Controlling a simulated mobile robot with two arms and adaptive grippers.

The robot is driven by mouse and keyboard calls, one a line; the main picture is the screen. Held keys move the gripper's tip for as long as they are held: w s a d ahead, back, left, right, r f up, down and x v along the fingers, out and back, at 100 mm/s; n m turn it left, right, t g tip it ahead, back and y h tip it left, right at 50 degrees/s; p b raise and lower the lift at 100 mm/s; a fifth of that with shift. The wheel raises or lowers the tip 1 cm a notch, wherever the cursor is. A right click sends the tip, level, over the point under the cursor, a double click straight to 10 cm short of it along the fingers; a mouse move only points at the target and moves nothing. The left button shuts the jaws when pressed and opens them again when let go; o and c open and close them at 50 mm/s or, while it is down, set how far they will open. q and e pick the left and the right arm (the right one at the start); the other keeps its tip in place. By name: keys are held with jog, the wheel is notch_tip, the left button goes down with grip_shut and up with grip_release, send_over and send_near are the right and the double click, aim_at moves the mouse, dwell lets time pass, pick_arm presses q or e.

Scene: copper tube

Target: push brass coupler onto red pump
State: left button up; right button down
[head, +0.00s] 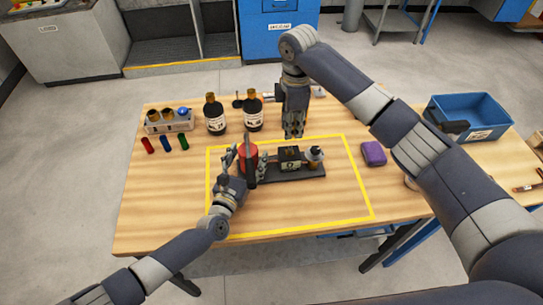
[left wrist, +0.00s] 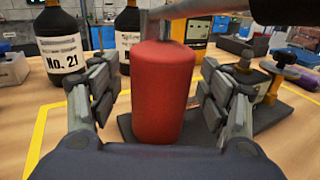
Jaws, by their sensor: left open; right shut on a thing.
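The red pump (head: 249,152) stands upright at the left end of a dark base on the table, with a grey bar across its top. In the left wrist view the red pump (left wrist: 163,92) stands between the spread fingers of my left gripper (left wrist: 160,105). The left gripper (head: 246,165) is open around the pump, with gaps visible on both sides. My right gripper (head: 293,130) points down behind the base, up and right of the pump. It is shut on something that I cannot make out. I cannot pick out the brass coupler with certainty.
A black block (head: 290,157) and a small brass-and-dark fitting (head: 315,157) sit on the base's right. Two dark bottles (head: 214,115) stand behind. A tray (head: 169,124) with brass pieces is at left. A purple block (head: 373,153) and blue bin (head: 468,115) are at right.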

aim_at(290, 147)
pick_arm(q)
jog(key=shift+w+d, duration=0.25)
jog(key=shift+w, duration=0.15)
jog(key=c, duration=1.6)
pick_arm(e)
jog(key=shift+f, duration=2.45)
jog(key=shift+s, duration=0.1)
jog(key=shift+f, duration=0.9)
jog(key=shift+f, duration=0.6)
pick_arm(q)
jog(key=shift+c, duration=0.3)
pick_arm(e)
jog(key=c, duration=1.3)
grip_release()
